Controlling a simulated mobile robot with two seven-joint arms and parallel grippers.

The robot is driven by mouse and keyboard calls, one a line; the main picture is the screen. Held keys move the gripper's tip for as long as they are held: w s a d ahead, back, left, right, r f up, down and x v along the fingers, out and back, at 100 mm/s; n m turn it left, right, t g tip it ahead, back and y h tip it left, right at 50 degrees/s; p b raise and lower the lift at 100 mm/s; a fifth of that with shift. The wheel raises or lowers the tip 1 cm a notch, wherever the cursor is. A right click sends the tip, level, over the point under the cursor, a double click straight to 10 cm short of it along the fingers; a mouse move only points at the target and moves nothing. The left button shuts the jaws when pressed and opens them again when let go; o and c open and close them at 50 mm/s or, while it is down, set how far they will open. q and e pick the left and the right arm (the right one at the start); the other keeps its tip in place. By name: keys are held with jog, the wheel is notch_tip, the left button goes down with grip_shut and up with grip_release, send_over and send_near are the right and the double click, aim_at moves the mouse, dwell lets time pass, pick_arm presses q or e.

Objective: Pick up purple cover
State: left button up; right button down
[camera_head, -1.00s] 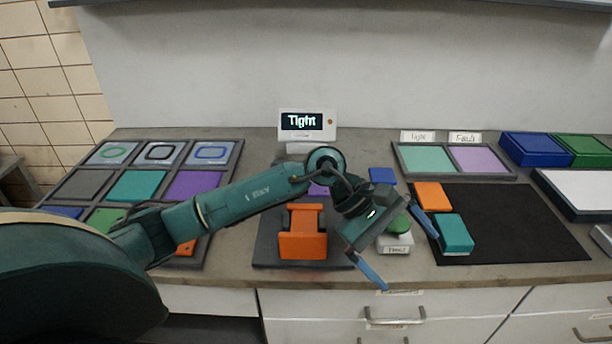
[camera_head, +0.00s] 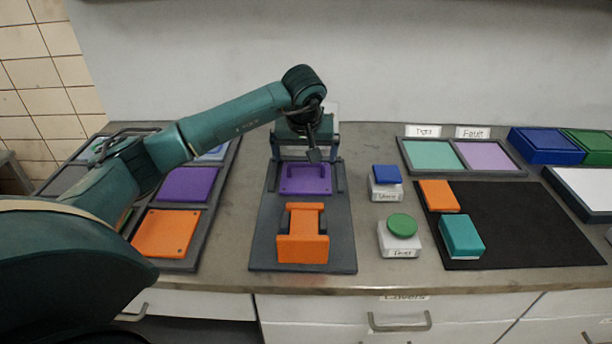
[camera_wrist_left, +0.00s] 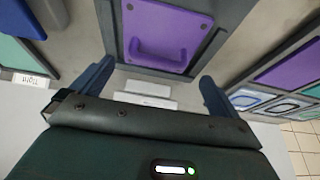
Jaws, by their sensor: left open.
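A purple cover (camera_head: 305,181) with a raised grip sits in the back part of the dark grey fixture at the middle of the counter. It also shows in the left wrist view (camera_wrist_left: 200,24), top centre. Another flat purple plate (camera_head: 188,184) lies in the left rack. My left gripper (camera_head: 306,156) is open and empty just behind the purple cover, fingers spread to either side. In the left wrist view its blue fingers (camera_wrist_left: 157,72) are apart, with the cover beyond them and nothing between. My right gripper is not in view.
An orange block (camera_head: 302,250) stands in the fixture's front. Blue (camera_head: 386,174) and green (camera_head: 402,225) buttons are to the right. A black mat (camera_head: 520,220) holds orange and teal blocks. The left rack holds an orange plate (camera_head: 164,234). Two coloured trays (camera_head: 404,141) stand behind the mat.

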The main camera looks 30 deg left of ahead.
aim_at(306, 165)
pick_arm(q)
jog(key=shift+d+p+x, duration=0.2)
jog(key=shift+p+x, duration=0.15)
jog(key=shift+x, duration=2.4)
jog(key=shift+s, duration=0.15)
jog(key=shift+c, duration=0.3)
jog(key=c, duration=1.1)
